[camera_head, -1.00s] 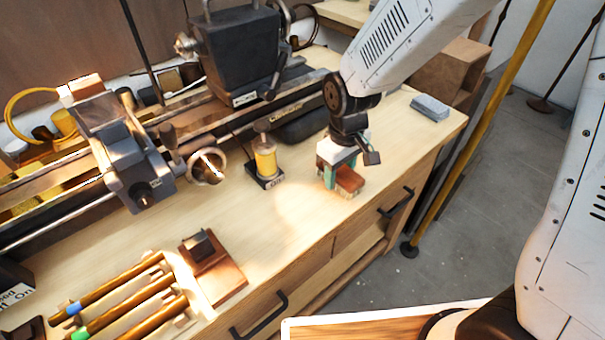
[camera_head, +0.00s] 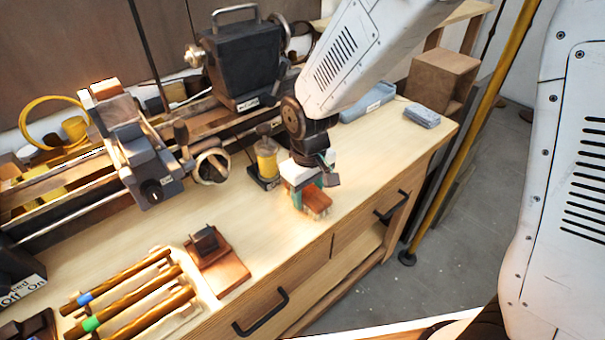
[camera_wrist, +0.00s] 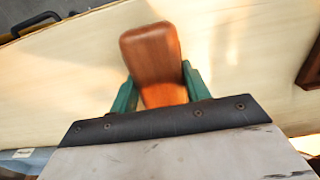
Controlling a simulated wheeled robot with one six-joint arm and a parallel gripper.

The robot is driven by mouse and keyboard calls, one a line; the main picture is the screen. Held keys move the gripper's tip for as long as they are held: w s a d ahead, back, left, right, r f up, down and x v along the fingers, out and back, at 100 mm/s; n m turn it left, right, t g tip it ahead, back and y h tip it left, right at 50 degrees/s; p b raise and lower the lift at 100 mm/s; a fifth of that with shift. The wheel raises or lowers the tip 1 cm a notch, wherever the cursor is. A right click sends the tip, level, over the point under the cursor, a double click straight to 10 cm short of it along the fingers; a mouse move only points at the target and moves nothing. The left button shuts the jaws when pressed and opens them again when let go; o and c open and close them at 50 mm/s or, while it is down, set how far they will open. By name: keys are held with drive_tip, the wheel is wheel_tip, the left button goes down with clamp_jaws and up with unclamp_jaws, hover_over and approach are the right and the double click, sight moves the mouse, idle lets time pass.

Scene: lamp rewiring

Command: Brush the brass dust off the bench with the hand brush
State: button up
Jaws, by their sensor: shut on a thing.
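The hand brush (camera_head: 318,201) has a reddish-brown wooden block. It is at the bench's front edge, right of the middle, in the head view. My gripper (camera_head: 306,194) is shut on it, with the green fingers on both sides of the wood. In the wrist view the brush (camera_wrist: 152,52) sticks out past the fingertips of my gripper (camera_wrist: 158,90). I cannot make out any brass dust.
An oil bottle (camera_head: 266,160) stands just left of my gripper, before the lathe (camera_head: 150,165). Brass rods (camera_head: 135,300) and a small wooden block stand (camera_head: 215,260) lie at front left.

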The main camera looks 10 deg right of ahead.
drive_tip(key=shift+s+a+r, duration=0.15)
drive_tip(key=shift+s+a, duration=0.25)
drive_tip(key=shift+a, duration=0.2)
drive_tip(key=shift+d+r, duration=0.1)
drive_tip(key=shift+r, duration=3.95)
